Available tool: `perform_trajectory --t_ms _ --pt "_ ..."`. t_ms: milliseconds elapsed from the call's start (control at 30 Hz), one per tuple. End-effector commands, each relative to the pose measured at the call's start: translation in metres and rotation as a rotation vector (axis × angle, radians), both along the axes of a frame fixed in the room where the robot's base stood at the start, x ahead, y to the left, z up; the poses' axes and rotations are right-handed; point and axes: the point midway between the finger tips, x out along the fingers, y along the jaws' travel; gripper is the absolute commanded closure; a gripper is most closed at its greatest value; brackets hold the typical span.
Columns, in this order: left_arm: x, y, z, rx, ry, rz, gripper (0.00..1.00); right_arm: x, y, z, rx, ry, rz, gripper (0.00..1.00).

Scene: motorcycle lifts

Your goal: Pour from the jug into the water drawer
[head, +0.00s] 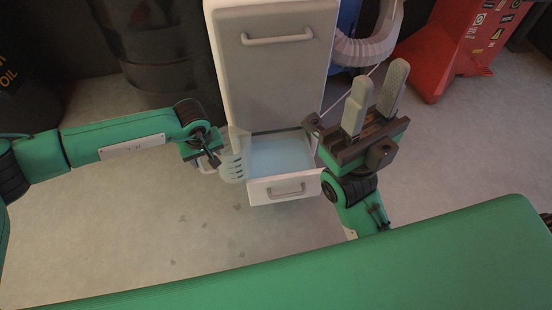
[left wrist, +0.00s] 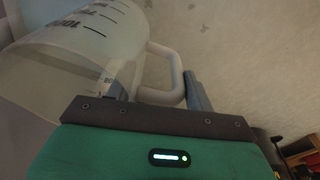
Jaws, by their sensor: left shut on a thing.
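The clear jug (head: 232,166) with dark measuring marks is at the left edge of the open water drawer (head: 285,189). The drawer is white in front with a grey handle, and pale blue shows inside it. My left gripper (head: 212,160) is shut on the jug's handle, left of the drawer. In the left wrist view the jug (left wrist: 75,45) and its handle (left wrist: 171,75) show close up, the handle at the jaws. How far the jug is tilted, and whether anything flows, I cannot tell. My right gripper (head: 374,98) is open and empty, right of the drawer, its fingers apart.
The tall cabinet (head: 275,70) with a closed upper front stands behind the drawer. A black barrel (head: 155,50) is at the back left. A ribbed hose (head: 368,48) and a red machine (head: 460,50) are at the back right. The floor left of the drawer is clear.

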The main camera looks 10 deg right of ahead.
Motion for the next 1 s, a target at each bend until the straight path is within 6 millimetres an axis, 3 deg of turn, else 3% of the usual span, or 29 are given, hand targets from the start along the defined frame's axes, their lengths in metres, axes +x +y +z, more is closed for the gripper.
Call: perform_trajectory --t_ms 567,1000 --pt "0.001 -0.001 0.058 -0.005 -0.002 0.0 1.0 0.001 0.0 0.033 -0.001 0.003 0.0 0.64" --pt "0.001 0.004 0.065 -0.005 -0.001 -0.005 1.0 0.001 0.0 0.031 -0.001 0.007 0.001 0.64"
